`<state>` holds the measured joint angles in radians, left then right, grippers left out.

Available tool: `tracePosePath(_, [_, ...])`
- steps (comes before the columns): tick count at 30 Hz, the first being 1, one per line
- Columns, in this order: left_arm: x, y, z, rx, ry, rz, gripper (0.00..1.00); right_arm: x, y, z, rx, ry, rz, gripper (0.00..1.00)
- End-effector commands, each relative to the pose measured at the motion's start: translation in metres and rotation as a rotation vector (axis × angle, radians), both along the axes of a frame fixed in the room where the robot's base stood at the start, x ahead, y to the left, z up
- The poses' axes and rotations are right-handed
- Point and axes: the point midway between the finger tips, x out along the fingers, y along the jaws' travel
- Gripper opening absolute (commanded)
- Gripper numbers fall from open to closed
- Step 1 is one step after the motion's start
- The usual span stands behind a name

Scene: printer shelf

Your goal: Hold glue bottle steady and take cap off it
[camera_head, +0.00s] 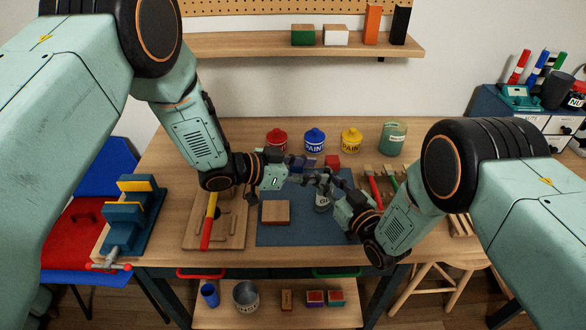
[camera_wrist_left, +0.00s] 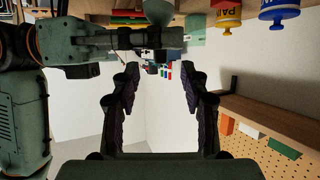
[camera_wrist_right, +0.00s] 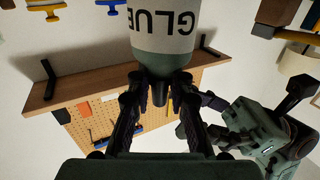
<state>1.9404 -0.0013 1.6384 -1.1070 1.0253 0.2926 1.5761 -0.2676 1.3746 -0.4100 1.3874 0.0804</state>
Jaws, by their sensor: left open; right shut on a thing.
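The glue bottle (camera_head: 322,204) is pale with a dark top. It stands upright at the blue mat (camera_head: 280,233) in the head view, partly hidden by my grippers. My right gripper (camera_head: 328,184) is shut around its narrow dark green top; the right wrist view shows the bottle (camera_wrist_right: 164,28) upside down between the fingertips (camera_wrist_right: 162,84). A dark tip, likely the cap (camera_wrist_right: 160,95), shows between the fingers; whether they touch it is unclear. My left gripper (camera_head: 305,164) is open and empty, close to the bottle's top. Its fingers (camera_wrist_left: 158,76) are spread apart in the left wrist view.
Red, blue and yellow paint pots (camera_head: 315,141) and a green jar (camera_head: 392,138) stand at the back. A wooden block (camera_head: 275,212) lies left of the bottle. A board with a red-handled tool (camera_head: 207,236) and a blue vise (camera_head: 133,212) are farther left.

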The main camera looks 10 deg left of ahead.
Motion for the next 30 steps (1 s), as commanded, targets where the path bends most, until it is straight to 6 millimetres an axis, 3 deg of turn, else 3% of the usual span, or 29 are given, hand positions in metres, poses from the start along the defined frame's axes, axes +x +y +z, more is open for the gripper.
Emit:
tracePosePath(7, [0.014,-0.021,-0.011,0.002,0.000,0.000,0.45,-0.002,0.000,-0.005,-0.004,0.012,0.000,0.00])
tracePosePath(19, [0.017,-0.025,-0.013,0.001,0.001,0.000,0.44,-0.002,0.000,-0.005,-0.004,0.012,0.000,0.00])
tracePosePath(30, [0.017,-0.025,-0.013,0.001,0.001,0.000,0.13,-0.003,0.000,-0.005,-0.005,0.013,0.000,0.00])
